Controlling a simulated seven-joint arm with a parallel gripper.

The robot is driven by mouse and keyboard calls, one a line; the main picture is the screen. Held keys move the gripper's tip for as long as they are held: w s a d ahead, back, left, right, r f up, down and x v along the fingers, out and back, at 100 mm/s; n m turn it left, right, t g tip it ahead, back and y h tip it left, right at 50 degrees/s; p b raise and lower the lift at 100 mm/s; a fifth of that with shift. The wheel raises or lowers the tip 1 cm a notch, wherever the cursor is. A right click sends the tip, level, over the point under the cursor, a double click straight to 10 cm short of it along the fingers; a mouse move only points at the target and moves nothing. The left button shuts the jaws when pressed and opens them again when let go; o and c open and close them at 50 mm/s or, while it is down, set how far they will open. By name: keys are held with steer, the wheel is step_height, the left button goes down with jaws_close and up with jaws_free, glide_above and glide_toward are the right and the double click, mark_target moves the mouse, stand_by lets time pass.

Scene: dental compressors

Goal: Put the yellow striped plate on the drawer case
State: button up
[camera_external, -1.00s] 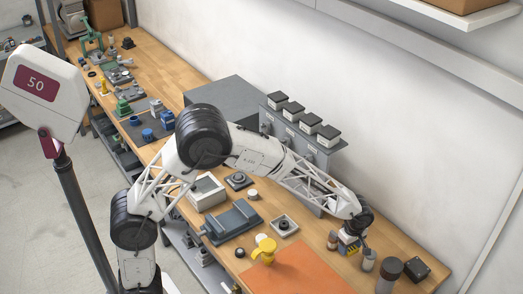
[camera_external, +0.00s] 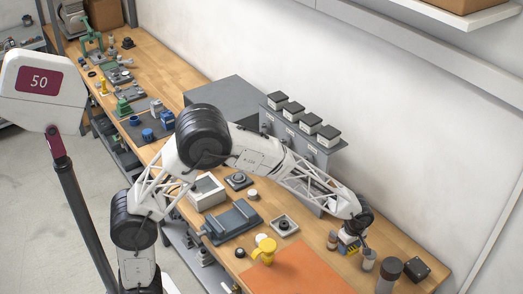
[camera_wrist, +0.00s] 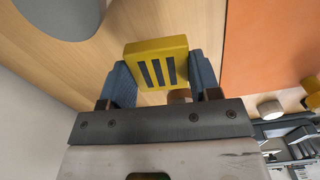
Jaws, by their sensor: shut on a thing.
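The yellow striped plate (camera_wrist: 158,46), a small yellow block with dark stripes, sits between the two blue fingers of my gripper (camera_wrist: 160,72) in the wrist view. The fingers are shut on its sides. In the external view my gripper (camera_external: 350,243) is low over the right part of the bench, and little of the plate shows there. A grey case with small labelled fronts (camera_external: 325,158) stands against the wall, with several black-topped blocks on it; it looks like the drawer case. My arm hides part of its front.
A larger plain grey box (camera_external: 225,97) stands left of the case. An orange mat (camera_external: 295,272) lies left of my gripper. Cylinders (camera_external: 388,272) and a black box (camera_external: 418,268) stand close on its right. A yellow fixture (camera_external: 266,250) is at the mat's edge.

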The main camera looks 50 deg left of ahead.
step_height(320, 180, up, 41)
steer(key=w+a+n, duration=0.1)
steer(key=w+a, duration=0.1)
steer(key=a, duration=1.1)
steer(key=w+a+n, duration=0.2)
steer(key=w+a, duration=0.1)
steer(key=a, duration=0.9)
steer(key=w+a+n, duration=0.2)
steer(key=w+a, duration=0.1)
steer(key=a, duration=1)
steer(key=shift+w+a, duration=0.2)
steer(key=shift+a, duration=0.15)
steer(key=s+a+n, duration=0.3)
steer(key=a, duration=1.5)
steer(key=n, duration=0.2)
glide_above(231, 118)
step_height(231, 118, down, 17)
steer(key=shift+s, duration=0.15)
steer(key=shift+f, duration=0.5)
